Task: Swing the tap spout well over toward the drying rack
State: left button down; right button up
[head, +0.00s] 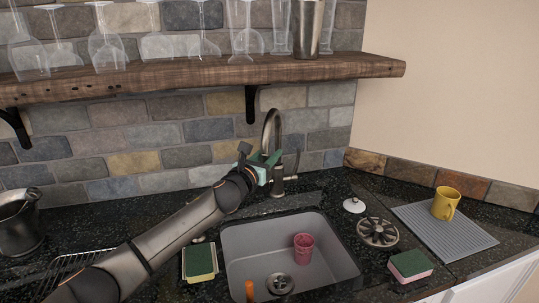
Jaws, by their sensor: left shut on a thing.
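The metal tap (277,185) stands behind the sink, its curved spout (268,120) rising against the stone wall. My left gripper (265,165), with greenish fingers, is shut on the spout's hanging end, just left of the tap body. The fingers and wrist hide the spout's tip. The drying rack (72,264) is a dark wire frame at the lower left, partly behind my left arm. My right gripper is out of the picture.
The grey sink (340,262) holds a pink cup (303,248). Sponges (200,262) (410,264) lie on both sides. A yellow mug (445,203) stands on a grey mat (470,238) at right. A wooden shelf (190,74) with glasses hangs above; a dark bucket (20,228) stands left.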

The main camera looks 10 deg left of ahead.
pick_arm(q)
jog(key=shift+f, duration=0.35)
jog(key=c, duration=1)
grip_release()
jog(key=o, duration=0.5)
jog(key=shift+r, duration=0.3)
jog(key=shift+s, duration=0.15)
jog(key=v, duration=1.2)
jog(key=shift+s+a, duration=0.1)
jog(key=shift+s, duration=0.1)
jog(key=shift+c, duration=0.5)
